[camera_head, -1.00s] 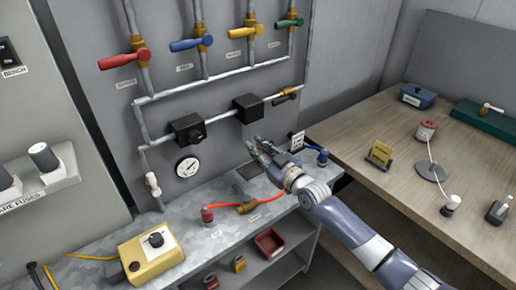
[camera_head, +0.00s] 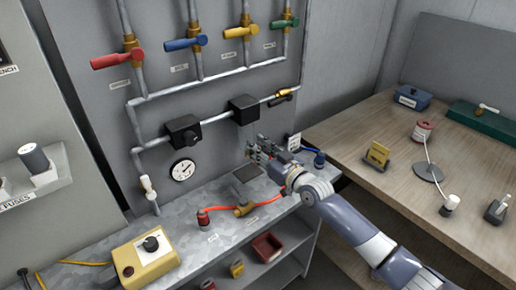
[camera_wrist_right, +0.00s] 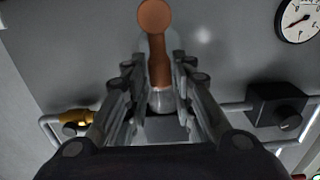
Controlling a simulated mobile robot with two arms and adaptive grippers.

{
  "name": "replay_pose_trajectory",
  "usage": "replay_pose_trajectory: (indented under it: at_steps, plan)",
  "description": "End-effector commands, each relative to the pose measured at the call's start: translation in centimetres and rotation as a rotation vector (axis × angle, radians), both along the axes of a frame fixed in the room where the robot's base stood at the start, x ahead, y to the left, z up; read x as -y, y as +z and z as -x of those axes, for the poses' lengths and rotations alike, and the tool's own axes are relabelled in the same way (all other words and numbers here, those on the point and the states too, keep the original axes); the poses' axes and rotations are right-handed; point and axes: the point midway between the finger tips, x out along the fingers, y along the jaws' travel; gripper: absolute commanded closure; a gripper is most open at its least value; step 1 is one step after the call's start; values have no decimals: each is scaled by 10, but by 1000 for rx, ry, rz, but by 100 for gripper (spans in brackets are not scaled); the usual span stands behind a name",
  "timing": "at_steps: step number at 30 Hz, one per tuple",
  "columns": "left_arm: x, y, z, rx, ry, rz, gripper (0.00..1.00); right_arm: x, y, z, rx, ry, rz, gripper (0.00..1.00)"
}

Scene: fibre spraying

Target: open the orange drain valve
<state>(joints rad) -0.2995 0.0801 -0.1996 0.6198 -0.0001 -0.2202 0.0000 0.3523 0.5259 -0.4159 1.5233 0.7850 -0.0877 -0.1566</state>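An orange handle (camera_wrist_right: 155,45) on a pale stem shows in the right wrist view, its round end at the top of the picture. It stands between the two fingers of my right gripper (camera_wrist_right: 157,85), with narrow gaps at both sides. In the head view this gripper (camera_head: 262,150) is close to the grey wall panel, below the right black box (camera_head: 243,109). There the gripper hides the orange handle, and I cannot make it out. My left gripper is not in view.
Red, blue, yellow and green valve handles line the upper pipes. A small yellow valve (camera_head: 283,95) ends the lower pipe. A gauge (camera_head: 183,170) and a white-handled valve (camera_head: 147,186) are left. The metal bench holds a yellow box (camera_head: 146,257) and a red hose (camera_head: 267,202).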

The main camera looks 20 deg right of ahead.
Motion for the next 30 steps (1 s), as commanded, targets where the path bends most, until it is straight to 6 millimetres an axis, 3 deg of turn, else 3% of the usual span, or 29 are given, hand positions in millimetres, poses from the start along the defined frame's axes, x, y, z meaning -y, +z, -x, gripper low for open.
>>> replay_pose_trajectory:
  at_steps: [14, 30]
  plan:
    - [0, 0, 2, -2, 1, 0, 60, 2, -1, 6, -1, 0, 3, 62]
    - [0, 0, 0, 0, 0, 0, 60, 32, -2, 87, -2, 1, 4, 62]
